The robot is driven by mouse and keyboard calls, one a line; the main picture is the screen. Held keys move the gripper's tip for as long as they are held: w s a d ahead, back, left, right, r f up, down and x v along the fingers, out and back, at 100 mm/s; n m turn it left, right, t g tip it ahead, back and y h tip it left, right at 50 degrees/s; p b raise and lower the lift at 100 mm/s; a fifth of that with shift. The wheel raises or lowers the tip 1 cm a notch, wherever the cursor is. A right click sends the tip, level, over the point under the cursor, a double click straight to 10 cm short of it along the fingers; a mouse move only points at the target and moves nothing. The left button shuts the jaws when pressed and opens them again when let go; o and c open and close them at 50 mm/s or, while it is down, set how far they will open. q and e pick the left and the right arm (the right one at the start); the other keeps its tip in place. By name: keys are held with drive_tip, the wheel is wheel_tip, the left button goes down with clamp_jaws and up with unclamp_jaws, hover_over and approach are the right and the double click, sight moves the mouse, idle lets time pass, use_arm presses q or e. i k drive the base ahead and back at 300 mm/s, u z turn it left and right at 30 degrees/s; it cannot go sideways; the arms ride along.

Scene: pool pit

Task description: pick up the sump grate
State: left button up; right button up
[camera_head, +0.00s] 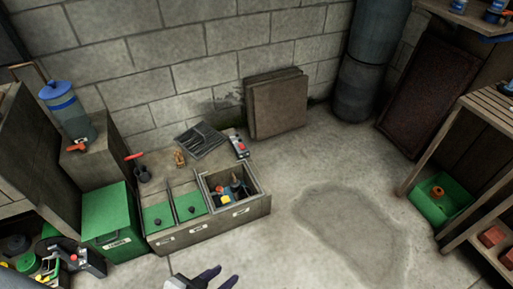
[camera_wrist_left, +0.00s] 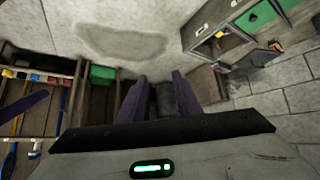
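The sump grate (camera_head: 201,139) is a dark, slotted, roughly square piece. In the head view it lies behind the low compartment box, close to the block wall. I cannot make it out surely in the left wrist view. My left gripper (camera_head: 222,279) is at the bottom edge of the head view, in front of the box and well apart from the grate. Its purple fingers stand apart in the left wrist view (camera_wrist_left: 159,92), with nothing seen held between them. A purple piece at the left of that view may be a finger of my right gripper; its state does not show.
The compartment box (camera_head: 205,229) has green lids and one open bay with small items. A red-and-white device (camera_head: 238,147) and a small brush (camera_head: 179,158) flank the grate. Brown panels (camera_head: 276,104) lean on the wall.

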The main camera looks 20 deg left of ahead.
sight(199, 135)
drive_tip(key=z, duration=0.35)
drive_tip(key=i, duration=3.3)
drive_tip(key=u, duration=1.95)
drive_tip(key=i, duration=0.9)
drive_tip(key=u, duration=0.75)
